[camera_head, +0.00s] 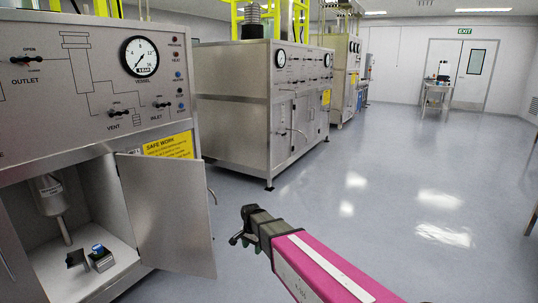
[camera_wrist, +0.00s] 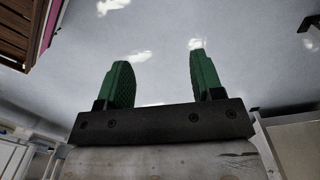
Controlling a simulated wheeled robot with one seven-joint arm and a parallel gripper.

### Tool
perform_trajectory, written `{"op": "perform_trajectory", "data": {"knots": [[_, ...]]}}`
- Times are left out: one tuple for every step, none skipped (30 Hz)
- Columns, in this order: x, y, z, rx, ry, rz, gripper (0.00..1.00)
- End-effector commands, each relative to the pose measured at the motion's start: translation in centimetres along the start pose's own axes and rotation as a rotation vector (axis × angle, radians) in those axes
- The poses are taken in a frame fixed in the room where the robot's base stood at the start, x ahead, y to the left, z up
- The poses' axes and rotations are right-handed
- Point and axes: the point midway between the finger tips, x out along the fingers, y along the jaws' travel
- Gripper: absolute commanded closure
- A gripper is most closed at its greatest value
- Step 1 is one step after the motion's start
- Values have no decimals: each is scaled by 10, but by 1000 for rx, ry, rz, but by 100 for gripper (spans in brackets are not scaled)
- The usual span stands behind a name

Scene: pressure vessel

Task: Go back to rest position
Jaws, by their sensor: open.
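In the head view my arm reaches in from the bottom right, with a pink link. My gripper (camera_wrist: 158,84) shows in the wrist view with its two green fingers spread apart. Nothing is between them, and the grey floor lies behind. In the head view the arm's dark end is over open floor, to the right of the open cabinet door (camera_head: 168,215). I cannot make out the fingertips clearly there.
A steel pressure vessel cabinet (camera_head: 85,105) with a gauge (camera_head: 140,57) stands at the left. Its lower compartment is open and holds a small blue-topped object (camera_head: 100,257). More steel cabinets (camera_head: 235,105) stand behind. The floor (camera_head: 400,190) to the right is clear.

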Motion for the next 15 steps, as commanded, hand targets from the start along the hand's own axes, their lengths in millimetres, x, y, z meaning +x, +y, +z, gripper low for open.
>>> {"op": "perform_trajectory", "data": {"knots": [[-4, 33, -6, -36, 0, 0, 39], [-6, 48, -11, -64, 0, 0, 39], [-7, 67, -16, -103, 1, 0, 39], [-9, 82, -20, -132, 1, -1, 39], [-10, 96, -23, -160, 1, -1, 39], [-12, 115, -27, -198, 1, -1, 39], [-13, 130, -29, -227, 1, 0, 39], [-15, 144, -32, -256, 1, 0, 39], [-17, 163, -34, -294, 1, 0, 39], [-18, 177, -35, -322, 1, 0, 39], [-20, 191, -36, -351, 1, 0, 39], [-22, 208, -36, -389, 1, 0, 39], [-23, 221, -37, -414, 1, 0, 39], [-25, 232, -37, -440, 2, 0, 39], [-26, 246, -37, -472, 2, 0, 39]]}}
